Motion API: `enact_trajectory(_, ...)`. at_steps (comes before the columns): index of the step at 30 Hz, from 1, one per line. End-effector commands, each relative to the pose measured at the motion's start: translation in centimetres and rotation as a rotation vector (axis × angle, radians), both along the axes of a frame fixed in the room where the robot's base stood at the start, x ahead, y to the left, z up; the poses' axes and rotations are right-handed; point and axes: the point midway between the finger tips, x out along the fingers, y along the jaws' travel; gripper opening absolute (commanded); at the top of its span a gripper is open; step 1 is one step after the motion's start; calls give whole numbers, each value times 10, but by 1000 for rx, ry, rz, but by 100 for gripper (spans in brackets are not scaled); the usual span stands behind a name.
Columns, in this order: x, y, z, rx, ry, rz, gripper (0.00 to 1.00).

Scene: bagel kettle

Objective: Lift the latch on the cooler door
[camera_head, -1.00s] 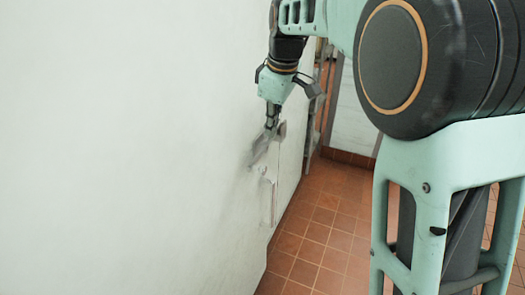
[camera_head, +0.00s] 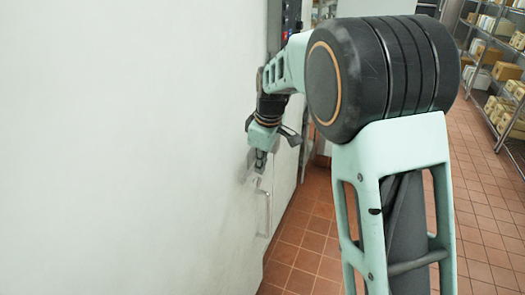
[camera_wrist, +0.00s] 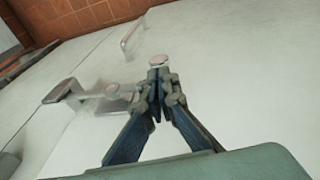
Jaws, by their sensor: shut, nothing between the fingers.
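The cooler door (camera_head: 130,150) is a large pale, smooth panel on the left of the head view. A metal latch (camera_wrist: 68,92) with a flat bent lever shows in the wrist view, left of my fingers. In the head view the latch is mostly hidden by my gripper (camera_head: 261,160). In the wrist view my gripper (camera_wrist: 158,82) is shut and empty, its fingertips close to the door face beside the latch. I cannot tell whether they touch it. A round metal piece (camera_wrist: 158,60) shows just past the fingertips.
A slim bar handle (camera_head: 266,213) stands on the door below my gripper; it also shows in the wrist view (camera_wrist: 131,36). Red tile floor (camera_head: 300,262) lies right of the door. Shelves with boxes (camera_head: 492,75) stand at the far right.

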Motion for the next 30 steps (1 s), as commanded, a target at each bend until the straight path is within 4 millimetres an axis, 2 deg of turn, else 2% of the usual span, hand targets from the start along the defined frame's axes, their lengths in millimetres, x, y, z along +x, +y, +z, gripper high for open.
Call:
enact_trajectory(3,3,2,-18,-2,3,0,0)
enact_trajectory(9,7,4,-35,-1,0,0,0)
enact_trajectory(23,9,5,-38,-1,-3,0,0)
enact_trajectory(30,17,5,-44,-12,-35,1,0)
